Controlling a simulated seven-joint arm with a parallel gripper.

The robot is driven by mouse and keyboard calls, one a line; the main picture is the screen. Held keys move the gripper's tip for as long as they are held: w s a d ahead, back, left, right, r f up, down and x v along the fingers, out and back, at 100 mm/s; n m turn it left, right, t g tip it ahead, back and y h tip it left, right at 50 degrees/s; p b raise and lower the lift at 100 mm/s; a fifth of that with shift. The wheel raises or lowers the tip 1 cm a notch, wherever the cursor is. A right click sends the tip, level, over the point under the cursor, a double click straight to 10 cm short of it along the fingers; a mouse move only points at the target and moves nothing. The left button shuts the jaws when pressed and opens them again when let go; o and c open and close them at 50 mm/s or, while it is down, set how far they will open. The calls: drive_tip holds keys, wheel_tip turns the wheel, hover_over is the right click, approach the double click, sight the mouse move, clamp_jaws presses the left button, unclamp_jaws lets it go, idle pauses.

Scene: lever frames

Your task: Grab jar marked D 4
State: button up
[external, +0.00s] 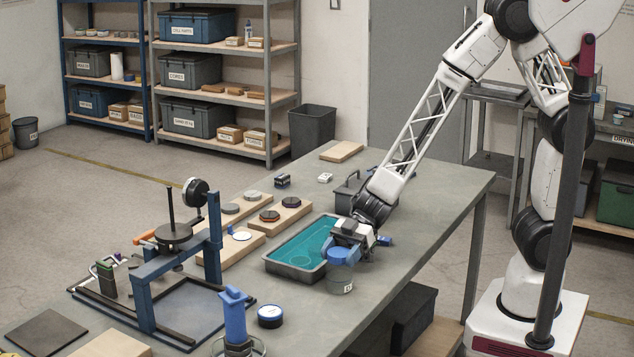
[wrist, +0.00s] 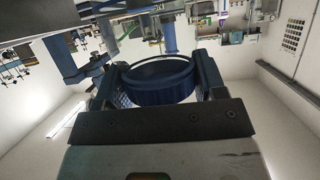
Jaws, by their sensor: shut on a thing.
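A dark grey jar (external: 341,284) with a blue lid (external: 341,257) is at the right end of the teal-filled tray, near the table's front edge. A small white label is on its side; I cannot read its marking for sure. In the wrist view the ribbed blue lid (wrist: 160,88) sits between both fingers. The gripper hides part of the jar. I cannot tell whether its base touches the table.
A grey tray with teal liquid (external: 268,264) lies left of the jar. A blue press frame (external: 146,300) stands at left. Wooden boards (external: 245,249) with discs lie behind.

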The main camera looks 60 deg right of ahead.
drive_tip(key=shift+c, duration=0.4)
drive_tip(key=shift+r, duration=0.15)
drive_tip(key=shift+r, duration=0.55)
wheel_tip(320, 180, up, 2)
drive_tip(key=shift+r, duration=0.1)
drive_tip(key=s+d+r, duration=0.1)
drive_tip(key=s+d, duration=1)
drive_tip(key=shift+s+r, duration=0.2)
drive_tip(key=shift+s, duration=0.1)
drive_tip(key=shift+r, duration=0.15)
